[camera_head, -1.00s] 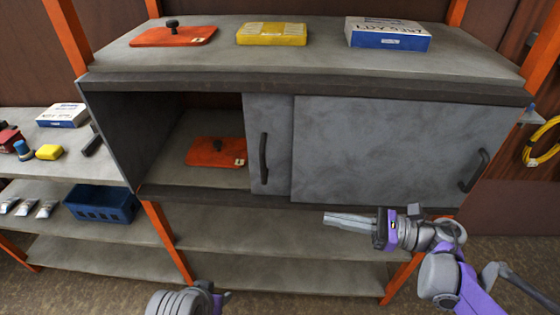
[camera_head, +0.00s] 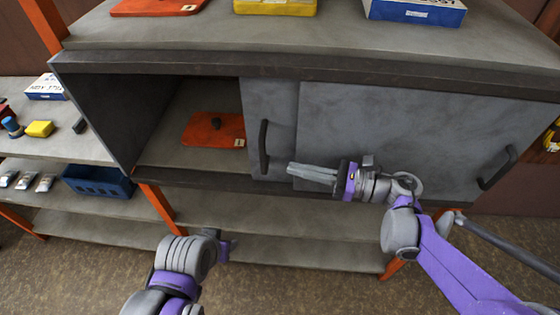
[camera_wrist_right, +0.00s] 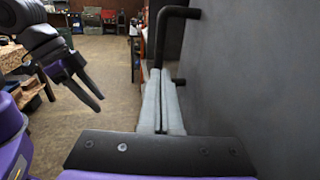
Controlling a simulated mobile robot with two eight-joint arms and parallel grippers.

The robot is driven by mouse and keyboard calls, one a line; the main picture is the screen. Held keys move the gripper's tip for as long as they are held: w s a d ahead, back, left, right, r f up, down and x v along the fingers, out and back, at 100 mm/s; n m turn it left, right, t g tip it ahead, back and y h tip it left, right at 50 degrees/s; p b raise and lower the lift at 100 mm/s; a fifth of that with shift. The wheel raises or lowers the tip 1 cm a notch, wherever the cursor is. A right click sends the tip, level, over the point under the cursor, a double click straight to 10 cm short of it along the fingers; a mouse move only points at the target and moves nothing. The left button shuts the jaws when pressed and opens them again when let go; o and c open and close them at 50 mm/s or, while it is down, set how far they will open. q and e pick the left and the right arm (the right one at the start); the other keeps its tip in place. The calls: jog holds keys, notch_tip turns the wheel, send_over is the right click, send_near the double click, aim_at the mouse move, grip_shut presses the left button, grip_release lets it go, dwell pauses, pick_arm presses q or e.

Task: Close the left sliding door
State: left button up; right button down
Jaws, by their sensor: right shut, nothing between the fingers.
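The left sliding door (camera_head: 284,108) is a grey panel of the cabinet, its right part behind the right sliding door (camera_head: 400,140). The cabinet's left side stands open. The left door has a black upright bar handle (camera_head: 264,147), also in the right wrist view (camera_wrist_right: 160,40). My right gripper (camera_head: 291,170) is shut and empty, its pale fingers pointing left just right of the handle's lower part. In the right wrist view its fingertips (camera_wrist_right: 159,75) overlap the handle's lower end; contact cannot be told.
A blue crate (camera_head: 98,181) sits on a side shelf at left. Boxes stand on the cabinet top (camera_head: 330,35).

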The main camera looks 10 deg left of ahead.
pick_arm(q)
jog(key=shift+w+r, duration=0.2)
jog(key=shift+r, duration=0.3)
pick_arm(e)
jog(key=a, duration=0.4)
jog(key=shift+w+a, duration=0.35)
jog(key=shift+a, duration=0.05)
jog(key=shift+a, duration=0.1)
